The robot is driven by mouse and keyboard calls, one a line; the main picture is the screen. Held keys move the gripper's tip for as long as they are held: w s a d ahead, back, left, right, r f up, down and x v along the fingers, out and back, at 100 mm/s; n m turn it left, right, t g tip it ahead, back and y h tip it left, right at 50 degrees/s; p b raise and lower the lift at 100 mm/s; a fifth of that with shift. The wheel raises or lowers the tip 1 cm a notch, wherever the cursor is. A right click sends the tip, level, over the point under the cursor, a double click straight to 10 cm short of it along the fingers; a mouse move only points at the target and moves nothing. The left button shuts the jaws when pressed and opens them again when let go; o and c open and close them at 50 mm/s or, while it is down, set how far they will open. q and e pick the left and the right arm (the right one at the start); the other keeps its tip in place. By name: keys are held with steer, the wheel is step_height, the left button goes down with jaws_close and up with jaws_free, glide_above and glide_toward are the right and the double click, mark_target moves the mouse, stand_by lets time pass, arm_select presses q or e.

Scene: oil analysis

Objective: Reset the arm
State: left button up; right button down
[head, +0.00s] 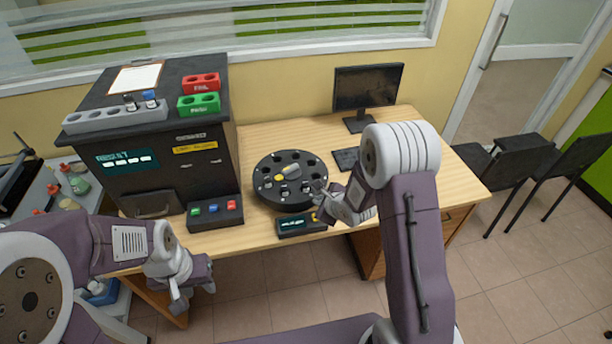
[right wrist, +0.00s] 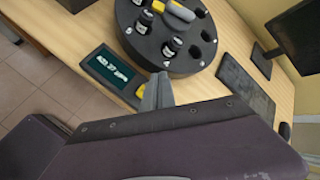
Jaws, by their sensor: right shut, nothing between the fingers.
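My right gripper (head: 319,200) is low over the front of the desk, beside a round black carousel (head: 258,191). Its fingers are shut with nothing between them; they also show in the right wrist view (right wrist: 160,84), close to the carousel's edge. My left gripper (head: 187,296) hangs in front of the desk at the lower left, apart from everything. I cannot tell its finger gap.
A small display unit (head: 293,225) with a yellow button stands at the desk's front. A black analyser (head: 180,155) with a button box (head: 216,212) is at left, carrying red (head: 201,82) and green racks (head: 199,103). A monitor (head: 368,86) and keyboard (head: 346,158) are at right.

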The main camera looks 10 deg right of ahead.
step_height(320, 180, up, 11)
steer(key=n+t, duration=0.1)
steer(key=s+d+f+n+g+h, duration=0.1)
steer(key=s+n+g, duration=0.3)
steer(key=s+n, duration=0.7)
steer(key=s+d+f+n+g+h, duration=0.1)
steer(key=s+f+n+g, duration=0.3)
steer(key=s+n, duration=0.8)
steer(key=shift+s+f+g, duration=0.15)
steer(key=shift+s+g, duration=0.05)
steer(key=shift+g, duration=0.2)
